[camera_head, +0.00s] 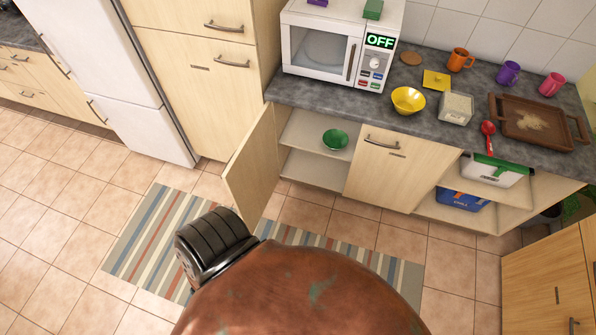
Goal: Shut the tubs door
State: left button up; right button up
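The tubs stand in an open compartment at the right end of the counter in the head view. A clear tub with a green lid (495,171) is on the upper shelf, and a blue tub (463,200) is below it. No door covers this compartment. A pale wooden panel with dark handles (545,280) shows at the lower right; I cannot tell whether it is the tubs door or separate furniture. Neither of my grippers is in view.
Another cupboard door (252,165) stands open at the left, beside a green bowl (335,139). A closed door (398,170) lies between the compartments. A striped rug (150,235) covers floor before the counter (345,101). Tiled floor is clear at left.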

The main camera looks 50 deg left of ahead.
aim_at(251, 176)
jog(key=z, duration=1.9)
jog(key=k, duration=2.85)
jog(key=u, duration=1.3)
